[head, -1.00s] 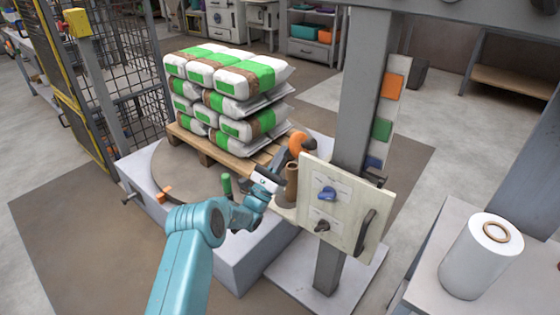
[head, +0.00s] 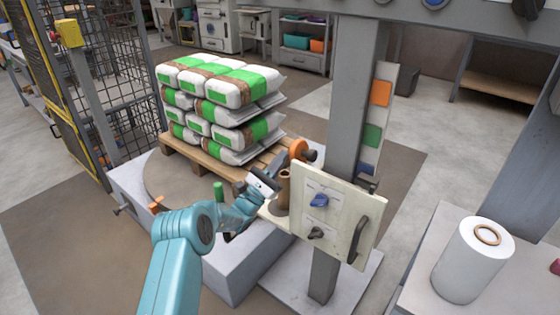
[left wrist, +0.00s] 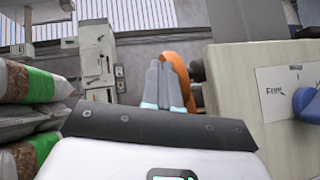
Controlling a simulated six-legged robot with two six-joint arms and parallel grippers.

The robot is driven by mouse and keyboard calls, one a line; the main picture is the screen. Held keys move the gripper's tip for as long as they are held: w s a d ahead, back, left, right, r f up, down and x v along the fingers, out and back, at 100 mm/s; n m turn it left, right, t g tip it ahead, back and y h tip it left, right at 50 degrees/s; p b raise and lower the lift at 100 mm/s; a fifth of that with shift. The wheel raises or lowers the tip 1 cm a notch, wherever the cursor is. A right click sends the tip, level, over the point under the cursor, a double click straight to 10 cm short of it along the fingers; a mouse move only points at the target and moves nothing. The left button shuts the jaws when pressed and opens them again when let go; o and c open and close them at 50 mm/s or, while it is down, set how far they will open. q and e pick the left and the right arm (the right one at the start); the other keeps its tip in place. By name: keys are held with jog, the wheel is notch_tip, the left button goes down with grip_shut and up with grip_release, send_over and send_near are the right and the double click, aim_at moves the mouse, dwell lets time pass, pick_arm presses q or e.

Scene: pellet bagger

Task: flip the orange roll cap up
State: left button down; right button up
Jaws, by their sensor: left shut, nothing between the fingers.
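The orange roll cap (head: 298,148) is beside the grey column, above and behind the brown cardboard core (head: 283,192). In the left wrist view it shows as a curved orange band (left wrist: 178,66), partly hidden by my fingers. My left gripper (head: 284,161) is shut and empty, with its fingertips just left of the cap. Its closed fingers also show in the left wrist view (left wrist: 162,84), overlapping the cap's left edge. I cannot tell whether they touch it. My right gripper is not in view.
A control panel (head: 335,212) with a blue knob (head: 318,200) stands right of the cap, before the grey column (head: 352,110). Stacked bags (head: 225,100) on a pallet (head: 195,157) stand behind and to the left. A white roll (head: 472,262) stands on the right-hand table.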

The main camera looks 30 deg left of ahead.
pick_arm(q)
jog(key=p+v, duration=0.2)
jog(key=v, duration=0.5)
jog(key=shift+s+f, duration=0.2)
dwell(0.6)
